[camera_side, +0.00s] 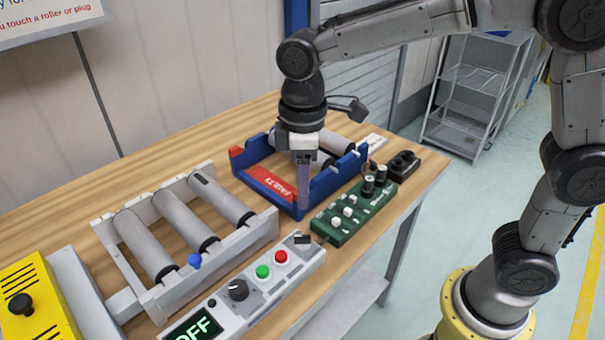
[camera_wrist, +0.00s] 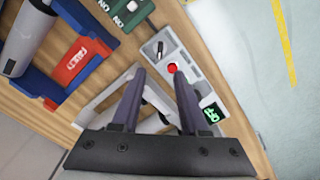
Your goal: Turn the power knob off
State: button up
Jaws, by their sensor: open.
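A white control panel (camera_side: 222,304) lies along the table's front edge. It carries a dark round knob (camera_side: 238,290), a green button (camera_side: 262,271), a red button (camera_side: 281,256) and a black switch-like part (camera_side: 302,238) at its far end. No label marks which control is power. My gripper (camera_side: 304,203) points down above the table, beyond the panel's far end, empty. In the wrist view its open fingers (camera_wrist: 160,75) straddle the view of the red button (camera_wrist: 172,68); the round knob seems hidden behind the right finger.
A green box (camera_side: 350,215) with several knobs stands right of my gripper, near a black block (camera_side: 404,166). A blue frame (camera_side: 262,163) with rollers and a red label stands behind. A white roller conveyor (camera_side: 225,247) and a yellow box (camera_side: 32,300) are left.

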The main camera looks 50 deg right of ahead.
jog(key=shift+r, duration=1.15)
jog(key=s+d+r+m+t, duration=0.3)
jog(key=s+d+r, duration=0.4)
jog(key=d, duration=0.3)
jog(key=s+d+f+m+t, duration=0.1)
jog(key=s+d+f+m, duration=0.1)
jog(key=s, duration=0.3)
jog(key=s+d+f+m+t, duration=0.1)
jog(key=s+d+f+m, duration=0.1)
jog(key=s+f+m, duration=0.2)
jog(key=shift+s+d+f+t, duration=0.15)
jog(key=shift+s+d+t, duration=0.15)
jog(key=shift+s, duration=0.4)
